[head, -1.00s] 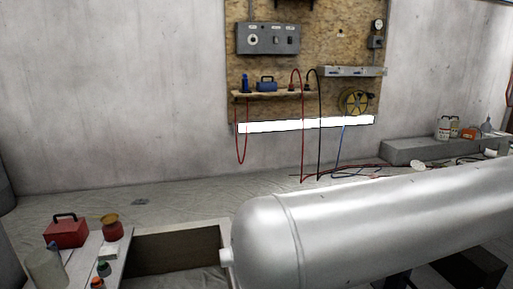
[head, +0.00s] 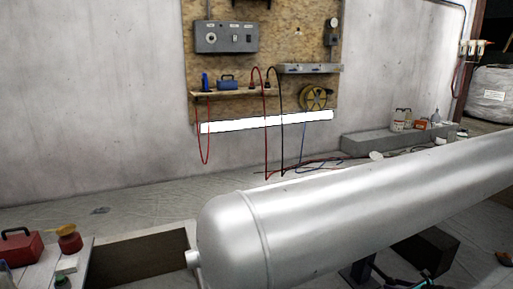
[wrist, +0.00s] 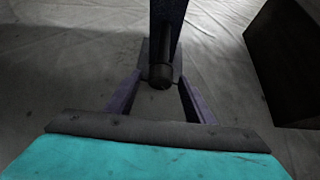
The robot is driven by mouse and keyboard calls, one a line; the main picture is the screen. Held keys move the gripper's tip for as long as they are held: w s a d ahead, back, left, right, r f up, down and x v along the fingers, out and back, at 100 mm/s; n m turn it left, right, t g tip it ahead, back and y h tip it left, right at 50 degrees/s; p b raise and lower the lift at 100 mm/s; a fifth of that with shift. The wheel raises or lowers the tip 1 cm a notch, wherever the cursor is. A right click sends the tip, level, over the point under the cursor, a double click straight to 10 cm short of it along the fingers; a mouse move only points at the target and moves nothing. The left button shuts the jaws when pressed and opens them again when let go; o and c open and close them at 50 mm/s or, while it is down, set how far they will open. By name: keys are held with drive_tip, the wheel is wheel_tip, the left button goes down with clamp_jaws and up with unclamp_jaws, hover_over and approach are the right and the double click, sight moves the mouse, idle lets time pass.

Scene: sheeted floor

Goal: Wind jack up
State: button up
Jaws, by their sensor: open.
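The jack (wrist: 166,25) shows in the wrist view as a dark purple-blue post with two splayed legs on the sheeted floor. A dark round cylinder (wrist: 162,76) sticks out low on the post, towards the camera. In the head view part of the jack (head: 357,272) shows under the silver tank (head: 350,205); the tank hides its top. My gripper (wrist: 160,130), teal with a dark grey edge, fills the bottom of the wrist view. It is open and appears empty, in front of the jack. I cannot tell its distance from the cylinder.
A dark block (wrist: 290,65) stands right of the jack; it also shows under the tank (head: 430,250). A red toolbox (head: 20,247) stands at the far left. Hoses lie on the floor behind the tank.

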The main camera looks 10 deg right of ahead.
drive_tip(key=shift+s+a+n+t+h+b, duration=0.15)
drive_tip(key=shift+n+t+h+b, duration=0.1)
drive_tip(key=shift+n+h+b, duration=0.6)
drive_tip(key=shift+w+a+n+t+h+b, duration=0.1)
drive_tip(key=shift+a+n+t+h+b, duration=0.1)
drive_tip(key=shift+n+h+b, duration=0.65)
drive_tip(key=shift+s+a+n+t+h+b, duration=0.1)
drive_tip(key=shift+n+t+h+b, duration=0.35)
drive_tip(key=shift+b, duration=0.75)
drive_tip(key=shift+f, duration=0.1)
drive_tip(key=c, duration=0.9)
drive_tip(key=shift+c, duration=0.2)
drive_tip(key=p, duration=0.2)
drive_tip(key=shift+r+m+p, duration=0.2)
drive_tip(key=shift+m+p, duration=0.1)
drive_tip(key=shift+m, duration=0.05)
drive_tip(key=shift+c, duration=0.2)
